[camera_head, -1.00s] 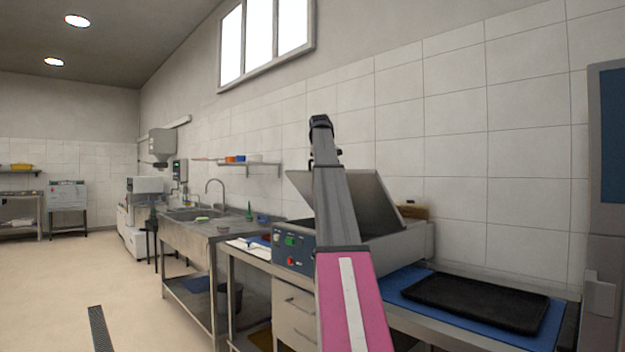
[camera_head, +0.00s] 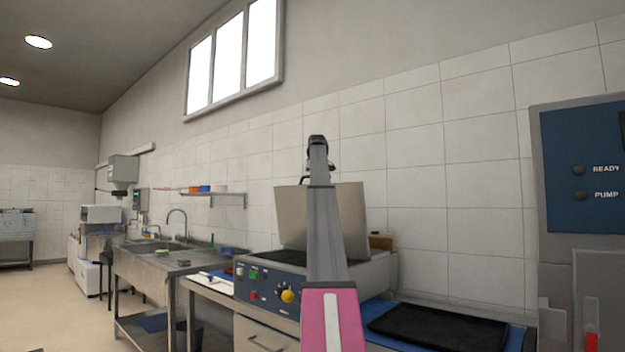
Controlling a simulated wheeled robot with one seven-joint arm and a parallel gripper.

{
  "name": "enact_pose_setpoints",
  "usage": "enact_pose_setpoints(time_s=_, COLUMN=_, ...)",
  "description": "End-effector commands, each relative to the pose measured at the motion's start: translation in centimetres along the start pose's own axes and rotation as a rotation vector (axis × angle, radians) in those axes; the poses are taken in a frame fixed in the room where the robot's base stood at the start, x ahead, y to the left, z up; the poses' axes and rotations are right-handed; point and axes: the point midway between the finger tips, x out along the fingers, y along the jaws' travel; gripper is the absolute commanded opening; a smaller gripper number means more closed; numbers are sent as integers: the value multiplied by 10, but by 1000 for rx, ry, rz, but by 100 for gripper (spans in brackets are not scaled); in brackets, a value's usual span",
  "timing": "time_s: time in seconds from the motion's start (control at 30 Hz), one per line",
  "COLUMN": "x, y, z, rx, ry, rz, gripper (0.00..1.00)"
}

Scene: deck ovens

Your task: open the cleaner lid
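The cleaner (camera_head: 262,285) is a low steel machine with a blue front panel of knobs and buttons, on the bench at the centre. Its grey metal lid (camera_head: 345,215) stands raised, tilted up at the back of the machine. A small dark bar, perhaps its handle, shows at the lid's top edge. My arm rises in front of the cleaner and covers part of the lid and body. My gripper (camera_head: 319,152) is at the arm's far end, above the lid's top edge in the picture. Its fingers are too small and dark to read, and I cannot tell if it touches the lid.
A black tray (camera_head: 437,326) lies on a blue mat (camera_head: 515,338) right of the cleaner. A blue-panelled cabinet (camera_head: 575,170) stands at the right edge. Open floor is at the far left.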

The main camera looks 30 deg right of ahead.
Motion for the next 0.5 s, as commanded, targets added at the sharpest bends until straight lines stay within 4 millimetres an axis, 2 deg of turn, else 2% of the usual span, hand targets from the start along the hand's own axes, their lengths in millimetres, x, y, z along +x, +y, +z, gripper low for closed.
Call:
enact_pose_setpoints(time_s=0.37, x=1, y=2, z=0, rx=-4, ry=2, rz=0, gripper=0)
enact_pose_setpoints(time_s=0.4, x=1, y=2, z=0, rx=-4, ry=2, rz=0, gripper=20)
enact_pose_setpoints(time_s=0.47, x=1, y=1, z=0, rx=-3, ry=2, rz=0, gripper=40)
enact_pose_setpoints(time_s=0.5, x=1, y=1, z=0, rx=-3, ry=2, rz=0, gripper=41)
